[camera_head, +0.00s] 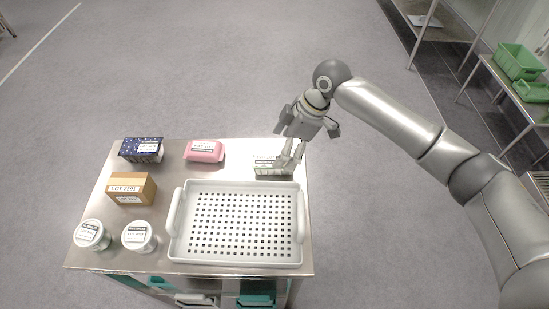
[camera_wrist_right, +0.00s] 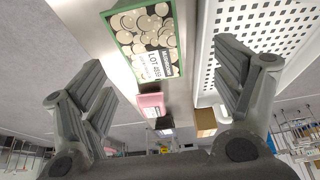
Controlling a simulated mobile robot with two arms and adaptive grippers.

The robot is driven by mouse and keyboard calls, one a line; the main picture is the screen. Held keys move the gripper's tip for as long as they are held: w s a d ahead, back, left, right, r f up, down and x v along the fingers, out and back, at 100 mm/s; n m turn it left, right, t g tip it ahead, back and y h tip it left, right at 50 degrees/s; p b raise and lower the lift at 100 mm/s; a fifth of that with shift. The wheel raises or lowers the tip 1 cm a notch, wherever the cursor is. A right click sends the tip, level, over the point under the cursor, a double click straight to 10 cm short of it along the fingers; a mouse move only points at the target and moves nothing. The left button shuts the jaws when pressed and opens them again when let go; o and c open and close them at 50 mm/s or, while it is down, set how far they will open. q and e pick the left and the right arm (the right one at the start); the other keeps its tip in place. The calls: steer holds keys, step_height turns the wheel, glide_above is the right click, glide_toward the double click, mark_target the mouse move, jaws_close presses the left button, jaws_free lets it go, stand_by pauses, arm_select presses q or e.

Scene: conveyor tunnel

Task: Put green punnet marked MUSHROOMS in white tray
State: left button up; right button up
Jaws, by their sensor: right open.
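The green punnet marked MUSHROOMS (camera_head: 266,169) stands on the steel table behind the white tray's back right corner. It shows large in the right wrist view (camera_wrist_right: 146,42), with pictured mushrooms and a label on its top. My right gripper (camera_head: 290,160) is open, just above the punnet's right part and partly covering it. In the right wrist view its fingers (camera_wrist_right: 168,85) are spread wide, with the punnet ahead between them. I cannot tell whether they touch it. The white perforated tray (camera_head: 236,262) lies empty at the table's front right; it also shows in the right wrist view (camera_wrist_right: 203,75). My left gripper is not in view.
On the table stand a pink punnet (camera_head: 204,151), a dark blue patterned box (camera_head: 141,150), a brown box (camera_head: 132,188) and two round white-lidded tubs (camera_head: 92,235) (camera_head: 139,237). Green crates (camera_head: 518,62) sit on a far right shelf. Teal bins show under the table.

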mark_target(275, 157)
steer(key=shift+s+a+f, duration=0.1)
steer(key=shift+a+f, duration=0.05)
steer(key=shift+f, duration=0.25)
steer(key=shift+a+f, duration=0.1)
steer(key=shift+f, duration=0.1)
steer(key=f, duration=0.1)
steer(key=a+f+p, duration=0.1)
steer(key=w+f, duration=0.1)
steer(key=shift+a+f+p, duration=0.2)
steer(key=shift+f+p, duration=0.15)
steer(key=shift+a+f, duration=0.2)
steer(key=shift+f, duration=0.35)
steer(key=shift+w+f, duration=0.1)
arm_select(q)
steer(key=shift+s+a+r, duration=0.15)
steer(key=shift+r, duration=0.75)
arm_select(e)
steer(key=shift+f, duration=0.15)
steer(key=shift+c, duration=0.3)
